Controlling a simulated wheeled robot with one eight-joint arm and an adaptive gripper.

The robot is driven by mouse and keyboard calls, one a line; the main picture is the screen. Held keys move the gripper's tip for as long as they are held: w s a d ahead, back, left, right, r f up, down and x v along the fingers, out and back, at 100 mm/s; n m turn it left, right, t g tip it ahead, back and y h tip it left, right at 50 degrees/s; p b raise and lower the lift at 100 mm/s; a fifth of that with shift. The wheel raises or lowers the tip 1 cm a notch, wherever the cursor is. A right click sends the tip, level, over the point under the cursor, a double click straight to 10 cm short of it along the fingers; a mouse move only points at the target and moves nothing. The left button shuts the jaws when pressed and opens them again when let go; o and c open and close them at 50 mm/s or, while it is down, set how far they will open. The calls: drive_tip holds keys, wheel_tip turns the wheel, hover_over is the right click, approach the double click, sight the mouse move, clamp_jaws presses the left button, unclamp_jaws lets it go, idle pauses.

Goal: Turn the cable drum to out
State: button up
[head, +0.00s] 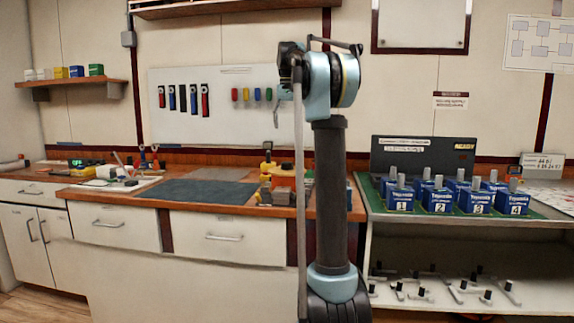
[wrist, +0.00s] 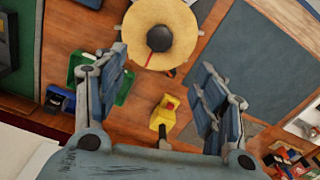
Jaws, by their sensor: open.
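A round tan disc with a black knob at its centre, which looks like the cable drum (wrist: 178,22), lies at the top of the wrist view. No marking for out can be read on it. My gripper (wrist: 161,62) is open and empty, its two fingers spread to either side of the picture. The disc appears beyond the fingertips, apart from them. In the head view my arm stands in front of the bench's right end, and I cannot make out the drum there.
A yellow block-like object (wrist: 163,115) and a green tray (wrist: 125,88) are near the disc. A dark mat (wrist: 245,65) lies to the right. In the head view, several blue numbered breakers (head: 438,203) stand on the right shelf. The mat (head: 198,192) is clear.

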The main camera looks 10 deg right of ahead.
sight(286, 162)
wheel_tip(286, 162, down, 16)
drive_tip(key=shift+f, duration=0.1)
idle(0.5)
drive_tip(key=c, duration=1.5)
drive_tip(key=shift+a, duration=0.15)
